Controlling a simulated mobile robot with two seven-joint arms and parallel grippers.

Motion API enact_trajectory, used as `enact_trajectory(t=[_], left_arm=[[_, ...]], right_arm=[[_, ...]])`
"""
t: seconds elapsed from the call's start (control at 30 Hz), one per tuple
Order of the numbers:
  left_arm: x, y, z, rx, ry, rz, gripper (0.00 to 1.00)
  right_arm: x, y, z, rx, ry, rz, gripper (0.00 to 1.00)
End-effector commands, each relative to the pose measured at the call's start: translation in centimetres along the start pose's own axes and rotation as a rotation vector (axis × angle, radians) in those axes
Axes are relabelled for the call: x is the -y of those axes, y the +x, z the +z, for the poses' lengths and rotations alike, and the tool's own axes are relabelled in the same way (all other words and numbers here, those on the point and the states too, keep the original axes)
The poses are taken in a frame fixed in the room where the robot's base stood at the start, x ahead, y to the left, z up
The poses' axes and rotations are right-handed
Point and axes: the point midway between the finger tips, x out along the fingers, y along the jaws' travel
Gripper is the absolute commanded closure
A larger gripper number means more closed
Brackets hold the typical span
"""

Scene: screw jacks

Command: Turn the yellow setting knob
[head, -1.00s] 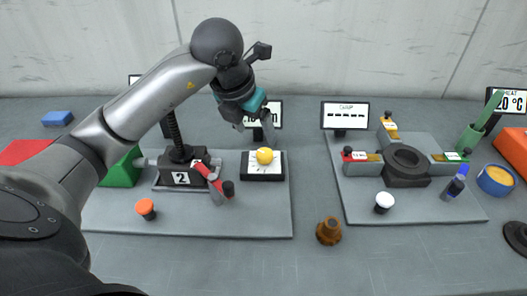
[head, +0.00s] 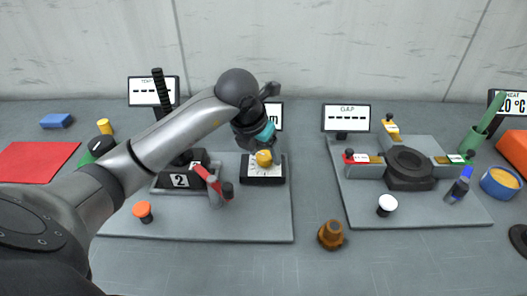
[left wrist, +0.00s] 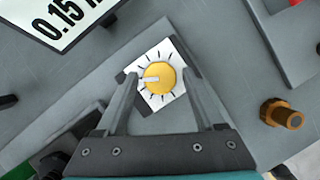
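The yellow setting knob (head: 264,158) sits on a white dial plate with black tick marks, on a dark block (head: 262,180) on the left grey board. The left wrist view shows the knob (left wrist: 159,77) from above, with a pale pointer mark toward the left. My left gripper (left wrist: 160,80) is open, with one finger on each side of the knob; a gap shows at least on the right. In the head view, the gripper (head: 264,146) is just above and behind the knob, its fingers mostly hidden. My right gripper is not in view.
A display (left wrist: 68,18) reading 0.15 stands behind the dial. Left of it is the jack block marked 2 (head: 180,181) with a red-handled crank (head: 212,183). An orange button (head: 143,210) and a brown fitting (head: 331,235) are in front. The right board (head: 415,208) is separate.

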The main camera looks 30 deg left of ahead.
Motion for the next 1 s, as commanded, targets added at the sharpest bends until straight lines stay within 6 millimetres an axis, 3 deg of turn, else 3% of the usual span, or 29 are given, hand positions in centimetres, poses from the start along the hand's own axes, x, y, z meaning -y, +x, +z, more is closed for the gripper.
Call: enact_trajectory(t=[0.07, 0.6, 1.0], left_arm=[[0.0, -0.02, 0.0, 0.0, 0.0, 0.0, 0.4], [-0.01, -0.05, 0.02, 0.0, 0.0, 0.0, 1.0], [-0.18, -0.02, 0.03, 0.001, 0.07, -0.028, 1.0]], right_arm=[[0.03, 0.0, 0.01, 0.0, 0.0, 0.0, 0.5], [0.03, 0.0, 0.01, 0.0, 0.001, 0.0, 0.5], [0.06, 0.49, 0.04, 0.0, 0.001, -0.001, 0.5]])
